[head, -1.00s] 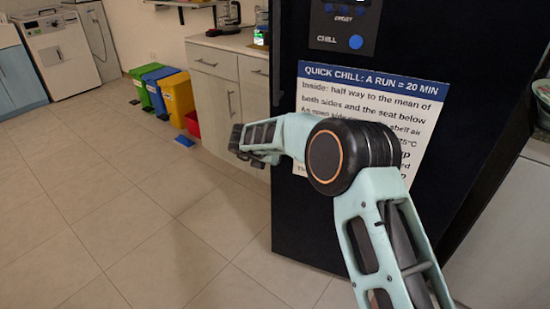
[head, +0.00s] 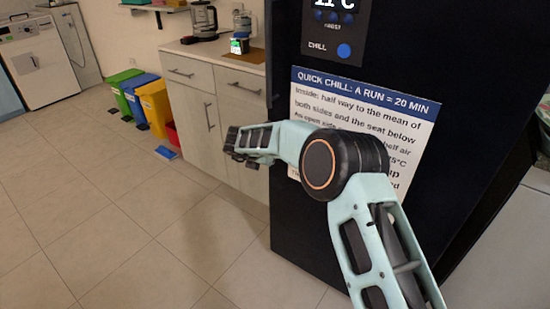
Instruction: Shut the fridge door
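The black fridge (head: 290,215) stands upright at the centre right of the head view, close in front of me. Its face carries a control panel (head: 333,28) with a temperature display and blue buttons, and a "QUICK CHILL" sign (head: 362,92). I cannot tell whether its door is open or shut; no gap or interior shows. My pale green arm crosses in front of the face and covers part of the sign. The dark end of the arm, at my gripper (head: 236,142), lies left of the fridge's left edge. Its fingers are too unclear to judge, and no held object shows.
A cabinet (head: 190,115) with a worktop stands left of the fridge, bearing a kettle (head: 204,20). Green, blue and yellow bins (head: 153,103) stand further left. A white counter (head: 505,230) is at the right. The tiled floor (head: 130,230) at front left is clear.

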